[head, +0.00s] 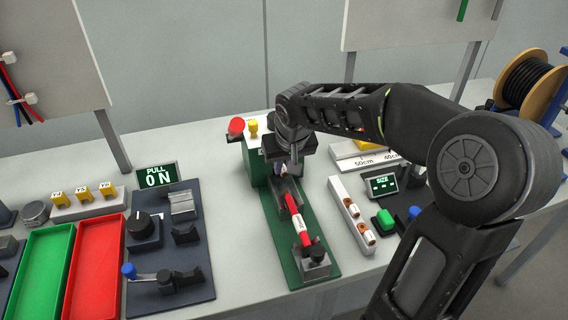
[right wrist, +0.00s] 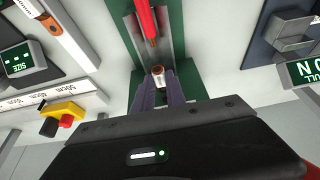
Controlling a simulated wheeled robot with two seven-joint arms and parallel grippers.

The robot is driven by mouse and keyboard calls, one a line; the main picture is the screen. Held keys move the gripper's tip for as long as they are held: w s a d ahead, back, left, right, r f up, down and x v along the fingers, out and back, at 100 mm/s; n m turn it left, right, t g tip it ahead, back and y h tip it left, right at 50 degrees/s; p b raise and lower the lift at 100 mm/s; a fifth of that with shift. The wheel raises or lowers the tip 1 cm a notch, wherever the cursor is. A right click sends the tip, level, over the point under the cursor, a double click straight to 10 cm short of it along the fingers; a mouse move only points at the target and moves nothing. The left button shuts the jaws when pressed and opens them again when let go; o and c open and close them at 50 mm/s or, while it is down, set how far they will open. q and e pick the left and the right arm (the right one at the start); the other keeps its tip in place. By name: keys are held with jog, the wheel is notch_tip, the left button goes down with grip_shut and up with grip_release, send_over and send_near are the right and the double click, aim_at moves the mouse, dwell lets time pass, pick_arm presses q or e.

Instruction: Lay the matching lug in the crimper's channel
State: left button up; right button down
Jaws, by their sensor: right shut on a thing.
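My right gripper (head: 288,168) points down over the green crimper (head: 257,168), at the far end of its green base. In the right wrist view its fingers (right wrist: 158,95) are shut on a small lug (right wrist: 158,78), which has a white label and a copper-coloured rim. The lug is in line with the grey channel (right wrist: 174,42), near the end of the red cable (right wrist: 149,20). I cannot tell whether the lug touches the channel floor. In the head view the red cable (head: 299,222) lies along the base toward a grey clamp (head: 314,262). My left gripper is out of view.
A white rack (head: 345,204) with a few copper lugs (head: 370,237) stands right of the crimper, beside a SIZE display (head: 381,183) reading dashes. A pull tester (head: 170,250) and red (head: 95,270) and green (head: 45,275) trays are left. A cable spool (head: 525,85) stands back right.

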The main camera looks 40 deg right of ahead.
jog(key=shift+f+b, duration=1.45)
jog(key=shift+f, duration=0.55)
jog(key=c, duration=1.3)
grip_release()
jog(key=shift+r, duration=0.1)
jog(key=v, duration=0.7)
jog(key=shift+s+a+r, duration=0.1)
jog(key=shift+s+r, duration=0.05)
jog(key=shift+r, duration=0.15)
